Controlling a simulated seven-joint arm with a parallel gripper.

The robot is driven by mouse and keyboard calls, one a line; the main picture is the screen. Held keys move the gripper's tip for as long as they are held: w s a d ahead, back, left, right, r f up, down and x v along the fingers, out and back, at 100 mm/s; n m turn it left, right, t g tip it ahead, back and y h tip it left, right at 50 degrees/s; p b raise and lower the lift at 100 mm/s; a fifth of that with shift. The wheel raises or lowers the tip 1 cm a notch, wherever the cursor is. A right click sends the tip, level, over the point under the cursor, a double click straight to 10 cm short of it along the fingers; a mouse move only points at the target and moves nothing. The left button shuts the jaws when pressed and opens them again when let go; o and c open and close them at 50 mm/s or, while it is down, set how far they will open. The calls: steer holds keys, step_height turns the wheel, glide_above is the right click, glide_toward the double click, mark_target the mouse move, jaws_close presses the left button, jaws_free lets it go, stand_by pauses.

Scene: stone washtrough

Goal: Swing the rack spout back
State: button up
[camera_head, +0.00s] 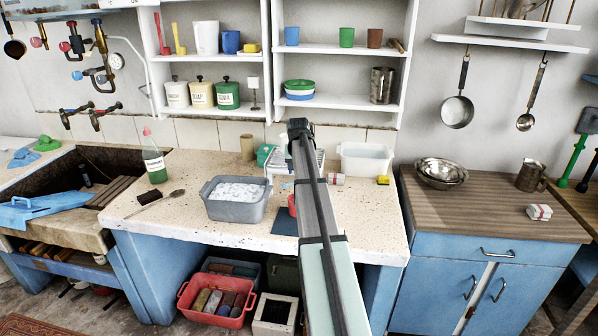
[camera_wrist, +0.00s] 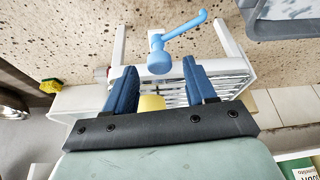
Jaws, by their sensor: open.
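The light-blue rack spout (camera_wrist: 182,30) shows in the wrist view. Its thin arm runs up and right from a round hub (camera_wrist: 158,62) at the edge of the white slatted rack (camera_wrist: 222,82). My gripper (camera_wrist: 160,68) is open, with its two dark-blue fingers apart over the rack. The hub appears between the fingertips, and the spout arm lies beyond them; I cannot tell whether they touch. In the head view, the rack (camera_head: 312,160) stands on the speckled counter, partly covered by my arm, which also hides most of the spout.
A grey tub of suds (camera_head: 236,205) stands left of the rack, and a clear bin (camera_head: 366,162) stands to its right. A yellow cup (camera_wrist: 151,103) shows between my fingers. A yellow-green sponge (camera_wrist: 50,86) lies on the counter. Shelves (camera_head: 338,49) hang on the wall behind.

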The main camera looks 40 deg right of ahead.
steer(key=shift+x, duration=0.8)
steer(key=shift+c, duration=0.4)
steer(key=c, duration=0.9)
